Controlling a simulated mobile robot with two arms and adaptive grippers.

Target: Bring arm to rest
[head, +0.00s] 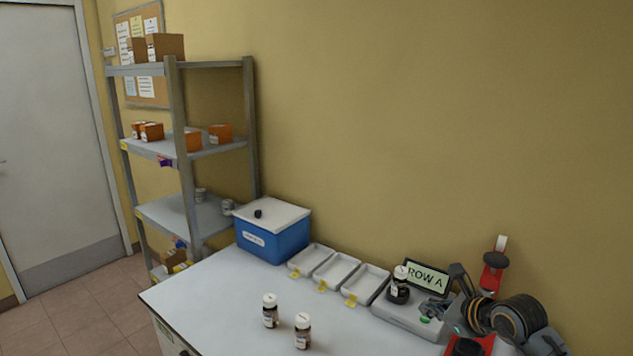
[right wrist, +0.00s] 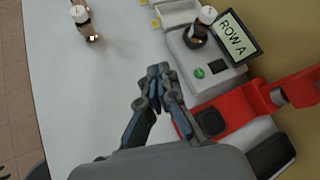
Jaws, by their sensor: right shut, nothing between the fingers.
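My right gripper (head: 436,308) is at the lower right in the head view, by the front of the grey device (head: 403,316). In the right wrist view its fingers (right wrist: 151,88) are together and hold nothing, above the table beside the device. A brown bottle with a white cap (head: 399,285) stands on the device, and it also shows in the right wrist view (right wrist: 203,22). The device's screen (head: 428,278) reads "ROW A". Two more brown bottles (head: 270,311) (head: 303,331) stand upright on the white table. My left gripper is not in view.
Three white trays (head: 337,268) with yellow tags line the wall side of the table (head: 215,300). A blue box (head: 272,240) with a white lid stands at the far end. Red equipment (right wrist: 240,118) stands right of my gripper. A shelf rack (head: 185,150) stands beyond.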

